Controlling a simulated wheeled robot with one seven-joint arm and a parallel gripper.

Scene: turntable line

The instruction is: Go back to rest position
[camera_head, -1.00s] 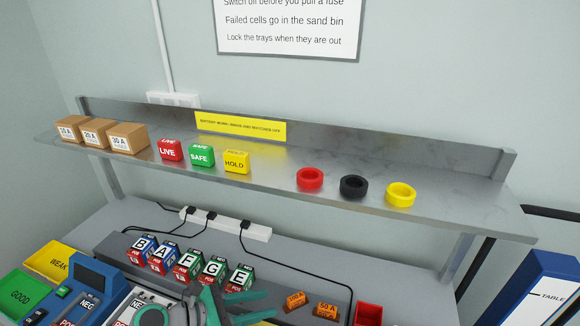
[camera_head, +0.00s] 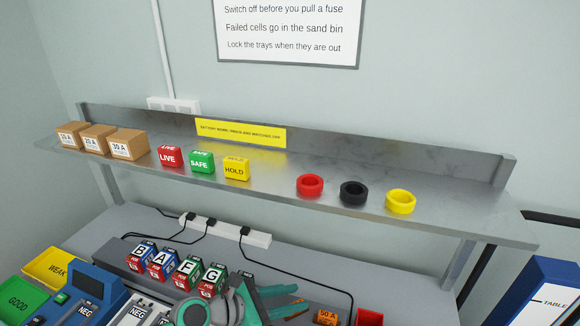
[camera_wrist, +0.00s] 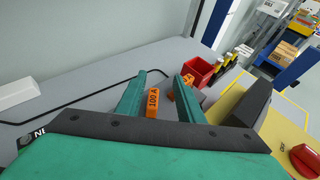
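My gripper (camera_head: 296,298) is at the bottom of the head view, low over the bench. In the wrist view its two green fingers (camera_wrist: 160,84) are spread apart with nothing gripped. An orange block marked 100 A (camera_wrist: 153,104) shows in the gap between them, against the left finger in the picture; whether they touch, I cannot tell. A second orange block (camera_wrist: 187,95) is partly behind the right finger. In the head view an orange 50 A block (camera_head: 326,317) lies just right of the fingertips.
Lettered cells (camera_head: 163,262) stand in a row left of my gripper, the last mostly hidden. A power strip (camera_head: 226,232) with black cables lies behind. A red bin (camera_head: 369,317) is to the right. The shelf (camera_head: 440,222) overhangs the bench, holding boxes, labelled blocks and rings.

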